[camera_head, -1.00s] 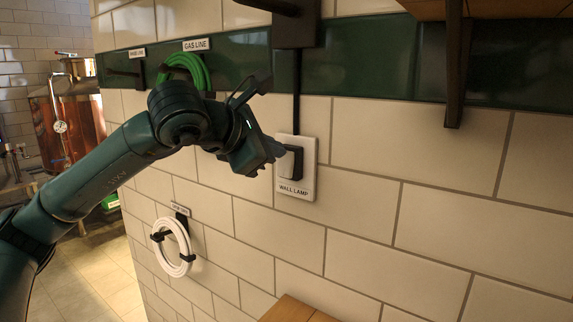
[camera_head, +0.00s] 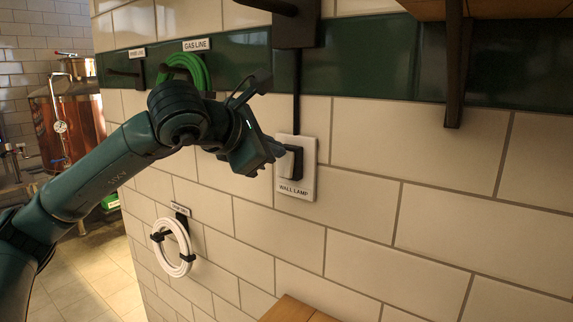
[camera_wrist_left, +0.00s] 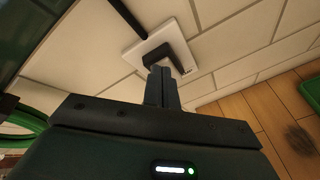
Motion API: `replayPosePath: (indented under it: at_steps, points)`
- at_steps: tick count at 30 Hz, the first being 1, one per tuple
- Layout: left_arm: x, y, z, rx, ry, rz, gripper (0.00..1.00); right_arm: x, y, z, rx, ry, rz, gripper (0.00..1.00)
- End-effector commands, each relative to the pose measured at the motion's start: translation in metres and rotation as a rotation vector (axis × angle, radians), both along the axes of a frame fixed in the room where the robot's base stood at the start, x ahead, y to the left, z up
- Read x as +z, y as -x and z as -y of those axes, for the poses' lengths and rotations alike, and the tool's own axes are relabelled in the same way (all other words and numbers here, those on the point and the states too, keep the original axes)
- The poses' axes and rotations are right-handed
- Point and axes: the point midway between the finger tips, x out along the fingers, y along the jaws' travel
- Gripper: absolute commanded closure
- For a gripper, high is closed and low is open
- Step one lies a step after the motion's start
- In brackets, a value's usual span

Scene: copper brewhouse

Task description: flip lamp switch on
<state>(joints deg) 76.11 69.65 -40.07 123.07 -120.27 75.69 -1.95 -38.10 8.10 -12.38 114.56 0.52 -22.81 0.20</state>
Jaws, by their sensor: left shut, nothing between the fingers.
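The lamp switch (camera_head: 309,180) is a white plate labelled "WALL LAMP" with a dark rocker (camera_head: 298,163), mounted on the tiled wall right of centre in the head view. It also shows in the left wrist view as a white plate (camera_wrist_left: 183,45) with the dark rocker in its middle. My left gripper (camera_head: 281,150) is shut and empty, its fingertips at the rocker's left side and partly covering it. In the wrist view the closed fingers (camera_wrist_left: 161,76) reach the rocker's lower edge; whether they touch cannot be told. My right gripper is in neither view.
A green hose coil (camera_head: 185,72) hangs under the "GAS LINE" label, behind my left arm. A white hose coil (camera_head: 172,247) hangs lower on the wall. A dark shelf bracket (camera_head: 455,70) juts out at upper right. A wooden surface (camera_head: 297,310) shows at the bottom.

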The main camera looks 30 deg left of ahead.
Motion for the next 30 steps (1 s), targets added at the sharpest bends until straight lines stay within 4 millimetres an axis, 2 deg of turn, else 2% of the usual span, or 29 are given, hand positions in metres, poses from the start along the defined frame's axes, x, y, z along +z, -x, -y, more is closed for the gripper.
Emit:
replayPosePath:
  at_steps: [10,30]
  points:
    - [-0.002,-0.004,0.0,-0.001,0.0,-0.001,1.0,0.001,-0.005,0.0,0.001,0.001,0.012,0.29]
    - [-0.006,-0.014,0.001,0.0,0.0,0.0,1.0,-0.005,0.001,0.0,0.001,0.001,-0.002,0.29]
